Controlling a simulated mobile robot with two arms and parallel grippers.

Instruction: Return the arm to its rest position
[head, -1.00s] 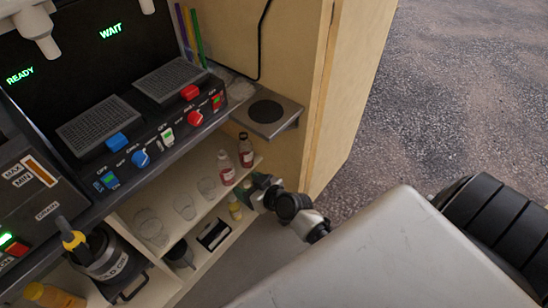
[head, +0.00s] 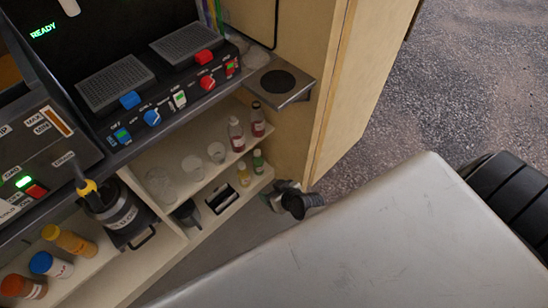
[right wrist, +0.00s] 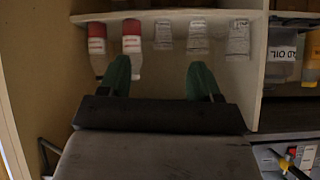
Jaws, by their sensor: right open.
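My right gripper (head: 284,187) shows only in small part in the head view, low beside the shelf end and above the floor, with my black wrist link next to it. In the right wrist view my right gripper (right wrist: 160,78) has its two green fingers well apart, with nothing between them. Two bottles with red tops (right wrist: 131,47) and several clear cups (right wrist: 197,38) are beyond the fingers; I see no contact with them. My left gripper is not in view.
Bare floor (head: 225,248) lies below the shelf.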

